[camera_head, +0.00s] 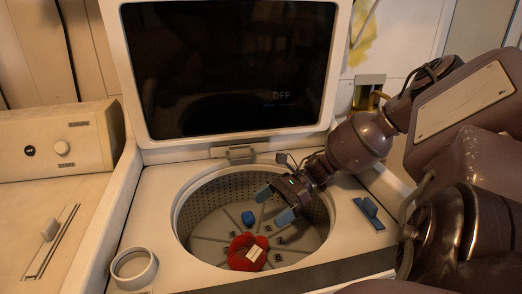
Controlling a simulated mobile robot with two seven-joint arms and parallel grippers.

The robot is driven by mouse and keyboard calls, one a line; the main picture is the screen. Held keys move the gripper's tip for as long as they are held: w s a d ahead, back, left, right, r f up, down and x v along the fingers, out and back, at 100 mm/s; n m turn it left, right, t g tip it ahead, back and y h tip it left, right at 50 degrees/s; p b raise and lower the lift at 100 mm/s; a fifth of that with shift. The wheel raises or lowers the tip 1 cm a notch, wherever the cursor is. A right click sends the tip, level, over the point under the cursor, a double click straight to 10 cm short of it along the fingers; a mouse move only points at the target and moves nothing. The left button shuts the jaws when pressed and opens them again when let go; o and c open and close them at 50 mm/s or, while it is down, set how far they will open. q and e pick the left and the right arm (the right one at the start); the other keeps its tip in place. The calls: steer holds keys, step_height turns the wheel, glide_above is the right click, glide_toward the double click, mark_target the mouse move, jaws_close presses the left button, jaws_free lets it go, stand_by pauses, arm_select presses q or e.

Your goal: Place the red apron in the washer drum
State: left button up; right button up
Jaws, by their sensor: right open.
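The red apron (240,258) is a small bundled red cloth with a pale patch, lying on the drum floor toward the front. The washer drum (190,200) is a round perforated tub with its lid raised. My right gripper (275,204) reaches in from the right, over the drum's right side. Its blue-tipped fingers are apart and empty, above and to the right of the apron, not touching it. My left gripper is not in view.
The raised lid (230,70) with a dark panel stands behind the drum. A blue piece (248,217) sits at the drum's middle. A blue clip-like object (369,211) lies on the right rim. A white ring (134,267) is at front left. Another appliance (60,160) stands left.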

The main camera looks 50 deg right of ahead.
steer(key=shift+v, duration=1.5)
